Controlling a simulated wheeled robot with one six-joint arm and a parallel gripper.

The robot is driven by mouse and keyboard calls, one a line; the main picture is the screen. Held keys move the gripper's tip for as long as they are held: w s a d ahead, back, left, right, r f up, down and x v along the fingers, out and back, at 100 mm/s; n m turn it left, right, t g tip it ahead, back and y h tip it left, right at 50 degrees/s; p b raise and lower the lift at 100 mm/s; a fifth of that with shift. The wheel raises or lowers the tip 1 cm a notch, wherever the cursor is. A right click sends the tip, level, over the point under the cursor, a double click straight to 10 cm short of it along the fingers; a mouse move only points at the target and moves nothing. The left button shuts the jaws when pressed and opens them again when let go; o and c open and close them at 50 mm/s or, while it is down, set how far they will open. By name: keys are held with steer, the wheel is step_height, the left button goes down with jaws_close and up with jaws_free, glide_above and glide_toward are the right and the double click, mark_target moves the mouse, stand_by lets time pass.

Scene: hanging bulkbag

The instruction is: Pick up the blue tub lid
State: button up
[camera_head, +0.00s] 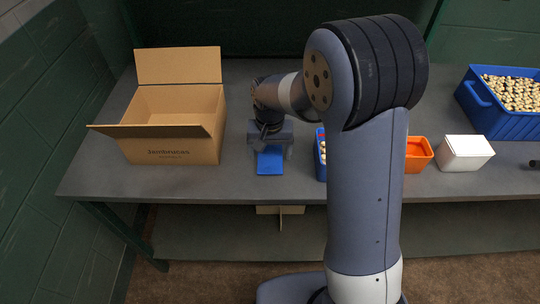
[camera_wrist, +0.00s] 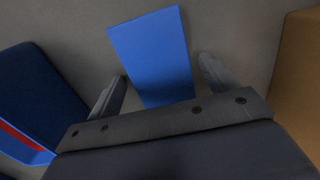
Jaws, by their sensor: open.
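The blue tub lid (camera_head: 270,162) is a flat blue rectangle on the grey table, right of the cardboard box. In the wrist view the lid (camera_wrist: 152,55) lies with its near end between my two fingers. My gripper (camera_head: 270,151) is over the lid, pointing down, with its jaws open. In the wrist view my gripper (camera_wrist: 158,80) has one finger on each side of the lid, with a gap to the lid's edges at both sides. The lid's near end is hidden behind the gripper body. I cannot tell the exact height of the fingertips over the table.
An open cardboard box (camera_head: 170,151) stands left of the lid. A blue tub (camera_head: 320,170), partly hidden by my arm, is to the right. Further right are an orange bin (camera_head: 419,154), a white box (camera_head: 465,153) and a blue crate (camera_head: 492,117) of small pale pieces.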

steer(key=c, duration=0.9)
steer(key=shift+r, duration=0.15)
